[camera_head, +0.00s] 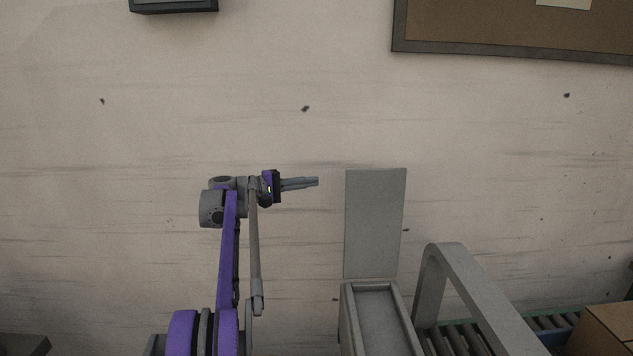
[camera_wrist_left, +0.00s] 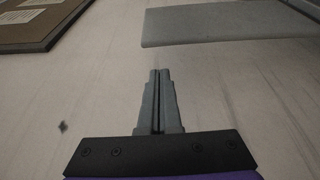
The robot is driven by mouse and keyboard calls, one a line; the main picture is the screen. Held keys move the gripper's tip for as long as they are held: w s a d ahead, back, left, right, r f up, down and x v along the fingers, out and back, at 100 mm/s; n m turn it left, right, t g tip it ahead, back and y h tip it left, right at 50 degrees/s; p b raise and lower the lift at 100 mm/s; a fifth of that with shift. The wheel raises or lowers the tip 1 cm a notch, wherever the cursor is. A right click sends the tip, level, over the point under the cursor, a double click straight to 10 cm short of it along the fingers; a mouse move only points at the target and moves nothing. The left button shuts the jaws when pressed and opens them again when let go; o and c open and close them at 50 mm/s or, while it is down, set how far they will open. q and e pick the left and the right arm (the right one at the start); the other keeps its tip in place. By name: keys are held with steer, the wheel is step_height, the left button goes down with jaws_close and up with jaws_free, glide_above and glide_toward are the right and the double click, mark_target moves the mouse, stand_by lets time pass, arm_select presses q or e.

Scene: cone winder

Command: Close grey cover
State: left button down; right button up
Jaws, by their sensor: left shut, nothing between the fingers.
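The grey cover (camera_head: 375,223) is a flat rectangular panel. It stands upright at the back edge of a grey open-topped box (camera_head: 382,318) in the head view. It also shows in the left wrist view as a grey slab (camera_wrist_left: 225,24) at the upper right. My left gripper (camera_head: 317,181) is to the left of the cover, near the height of its upper edge, with a gap between them. Its fingers point right and are shut together with nothing between them; they also show in the left wrist view (camera_wrist_left: 159,74). My right gripper is in neither view.
A grey arched frame (camera_head: 447,252) stands right of the box. A roller conveyor (camera_head: 545,322) and a cardboard box (camera_head: 608,330) are at the lower right. A framed board (camera_head: 480,30) and a dark box (camera_head: 173,5) are on the wall. Space around the left gripper looks clear.

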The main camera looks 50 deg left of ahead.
mark_target(363, 176)
arm_select(q)
steer(key=p+x, duration=0.2)
steer(key=x, duration=1.5)
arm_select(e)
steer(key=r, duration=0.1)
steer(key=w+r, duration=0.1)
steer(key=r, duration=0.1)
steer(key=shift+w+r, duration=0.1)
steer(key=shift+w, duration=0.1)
arm_select(q)
steer(key=shift+s+d, duration=0.1)
